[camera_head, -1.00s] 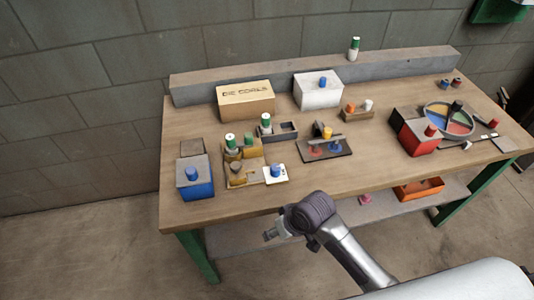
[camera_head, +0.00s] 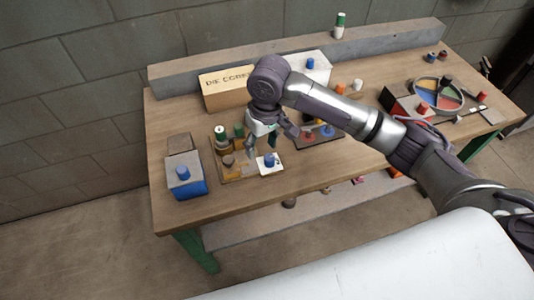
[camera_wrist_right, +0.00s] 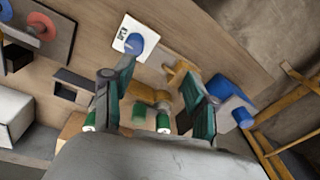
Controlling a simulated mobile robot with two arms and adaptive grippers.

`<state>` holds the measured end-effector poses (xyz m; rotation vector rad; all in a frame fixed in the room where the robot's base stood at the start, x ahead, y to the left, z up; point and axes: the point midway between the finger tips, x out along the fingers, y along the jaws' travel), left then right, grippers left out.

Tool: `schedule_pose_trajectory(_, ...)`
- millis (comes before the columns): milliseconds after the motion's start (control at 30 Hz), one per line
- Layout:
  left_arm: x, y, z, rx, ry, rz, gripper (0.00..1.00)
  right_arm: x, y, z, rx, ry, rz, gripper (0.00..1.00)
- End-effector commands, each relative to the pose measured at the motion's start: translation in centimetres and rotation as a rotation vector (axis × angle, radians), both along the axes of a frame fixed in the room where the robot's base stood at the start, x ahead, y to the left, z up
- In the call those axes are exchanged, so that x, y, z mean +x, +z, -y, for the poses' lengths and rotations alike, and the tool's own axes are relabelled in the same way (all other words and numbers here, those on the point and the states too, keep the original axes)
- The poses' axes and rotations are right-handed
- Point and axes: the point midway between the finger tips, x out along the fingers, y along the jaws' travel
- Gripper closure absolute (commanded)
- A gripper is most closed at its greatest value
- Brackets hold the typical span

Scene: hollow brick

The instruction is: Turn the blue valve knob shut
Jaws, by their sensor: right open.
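A blue knob (camera_head: 269,159) stands on a small white plate (camera_head: 263,171) near the front left of the workbench. It also shows in the right wrist view (camera_wrist_right: 135,43), on the plate with dark markings. Another blue knob (camera_head: 183,173) sits on top of a blue box (camera_head: 190,190) at the bench's left end, and a third blue knob (camera_head: 311,63) is on a white box (camera_head: 318,75). My right gripper (camera_head: 263,146) is open and empty, fingers pointing down, just above and behind the white plate, apart from its knob. My left gripper is not in view.
Green-topped bottles (camera_head: 221,140) stand in a wooden tray beside the gripper. A wooden box (camera_head: 226,90) is behind it. My right arm partly hides a dark panel (camera_head: 325,138) with red and blue discs. The workbench (camera_head: 175,115) is bare at the back left.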

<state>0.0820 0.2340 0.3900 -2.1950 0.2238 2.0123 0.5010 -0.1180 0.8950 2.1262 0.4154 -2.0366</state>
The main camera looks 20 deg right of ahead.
Motion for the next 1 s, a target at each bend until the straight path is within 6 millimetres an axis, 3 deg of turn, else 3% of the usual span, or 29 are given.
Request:
schedule_pose_trajectory(33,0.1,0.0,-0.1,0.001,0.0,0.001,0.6,0.9,1.3,1.1,-0.03,-0.025,-0.003,0.42)
schedule_pose_trajectory(133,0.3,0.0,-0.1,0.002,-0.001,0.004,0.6,1.6,2.8,2.4,-0.066,-0.063,-0.022,0.42)
schedule_pose_trajectory(333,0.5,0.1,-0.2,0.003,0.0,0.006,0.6,1.8,3.0,3.1,-0.085,-0.089,-0.038,0.42)
schedule_pose_trajectory(467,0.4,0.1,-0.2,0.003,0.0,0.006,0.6,1.8,1.1,3.1,-0.085,-0.09,-0.04,0.42)
schedule_pose_trajectory(800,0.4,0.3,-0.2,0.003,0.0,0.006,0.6,1.8,-6.0,3.1,-0.085,-0.089,-0.039,0.42)
schedule_pose_trajectory(1000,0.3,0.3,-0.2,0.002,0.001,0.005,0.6,1.8,-9.0,3.0,-0.084,-0.087,-0.036,0.42)
